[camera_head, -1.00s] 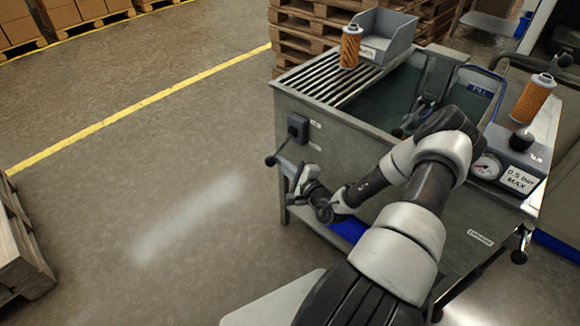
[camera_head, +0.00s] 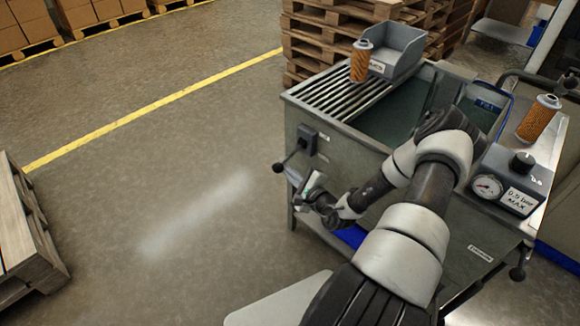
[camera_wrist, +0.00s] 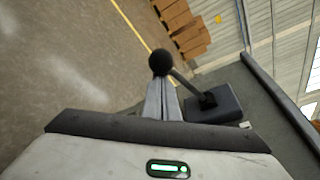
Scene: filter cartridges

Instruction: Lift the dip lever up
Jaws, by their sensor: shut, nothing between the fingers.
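The dip lever is a thin rod with a black ball knob (camera_head: 278,168), slanting down and left from a dark box (camera_head: 307,139) on the tank's side. In the wrist view the knob (camera_wrist: 160,62) shows at the fingertips, with its rod running to the box (camera_wrist: 213,104). My gripper (camera_head: 306,184) is just below and right of the knob in the head view. Its fingers (camera_wrist: 161,90) are together and hold nothing. I cannot tell whether the fingertips touch the knob.
The grey tank (camera_head: 365,170) has a slatted rack (camera_head: 325,95) on top, with an orange filter cartridge (camera_head: 361,64) and a grey bin (camera_head: 398,48). Another cartridge (camera_head: 538,118) stands at the right near a gauge (camera_head: 487,187). The floor (camera_head: 190,200) left of the tank is clear.

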